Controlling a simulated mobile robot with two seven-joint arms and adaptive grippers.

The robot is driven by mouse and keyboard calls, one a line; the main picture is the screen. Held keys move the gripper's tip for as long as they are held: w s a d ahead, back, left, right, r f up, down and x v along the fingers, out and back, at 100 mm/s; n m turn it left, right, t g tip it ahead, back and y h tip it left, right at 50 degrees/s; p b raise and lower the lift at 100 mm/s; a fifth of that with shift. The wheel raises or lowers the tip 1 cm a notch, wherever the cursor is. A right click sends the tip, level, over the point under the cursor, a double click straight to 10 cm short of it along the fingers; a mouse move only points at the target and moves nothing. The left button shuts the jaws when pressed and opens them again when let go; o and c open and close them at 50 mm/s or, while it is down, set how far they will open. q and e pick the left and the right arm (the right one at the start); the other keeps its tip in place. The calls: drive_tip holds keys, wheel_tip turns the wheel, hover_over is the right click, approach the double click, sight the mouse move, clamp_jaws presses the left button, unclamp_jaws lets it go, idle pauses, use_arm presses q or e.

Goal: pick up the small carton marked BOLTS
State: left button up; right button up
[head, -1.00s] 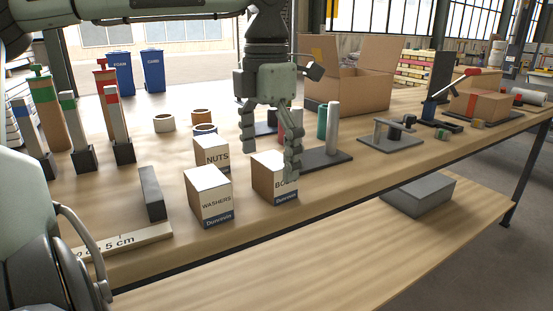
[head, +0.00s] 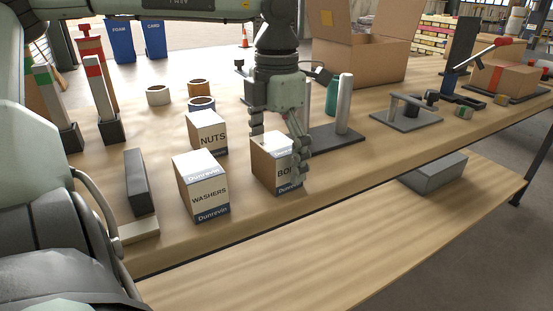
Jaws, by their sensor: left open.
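The small carton marked BOLTS (head: 262,166) stands upright on the workbench, brown and white with a dark blue band at its base. My left gripper (head: 278,150) points down over it, open. One finger is at the carton's far left top edge, and the other hangs in front of its right side, covering the end of the label. I cannot tell whether either finger touches it. My right gripper is not in view.
The WASHERS carton (head: 203,188) and the NUTS carton (head: 207,133) stand close on the left. The bench's front edge is close in front.

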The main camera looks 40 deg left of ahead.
use_arm(q)
drive_tip(key=shift+f, duration=0.55)
drive_tip(key=c, duration=1.5)
drive_tip(key=shift+r, duration=0.1)
